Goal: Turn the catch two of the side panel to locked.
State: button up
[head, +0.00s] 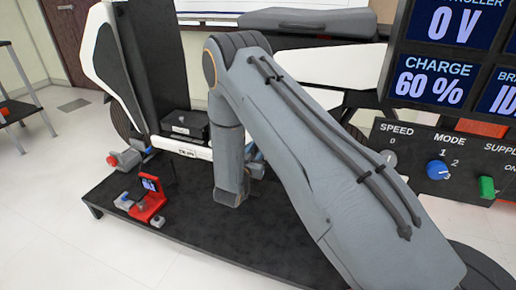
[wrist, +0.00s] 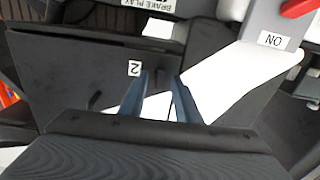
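In the wrist view, a dark side panel (wrist: 60,65) fills the left and middle, with a white label reading 2 (wrist: 134,68), turned upside down. My gripper (wrist: 161,78) is in front of this panel, just right of the label. Its two blue-grey fingers stand apart with a dark gap between them. Catch two is not clearly visible; dark shapes near the fingertips blend with the panel, so I cannot tell its position or whether the fingers touch it. In the head view, my arm hides the panel's catch area and most of my gripper.
The wrist view also shows a white ON label (wrist: 272,41) and a red handle (wrist: 298,8) at upper right. In the head view, a red device (head: 150,200) sits on the black platform (head: 180,235). A control box with a blue knob (head: 437,169) stands right.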

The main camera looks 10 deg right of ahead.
jog(key=v, duration=0.7)
jog(key=shift+s+p, duration=0.25)
jog(key=shift+p, duration=0.2)
jog(key=shift+w+a, duration=0.1)
jog(key=shift+a, duration=0.1)
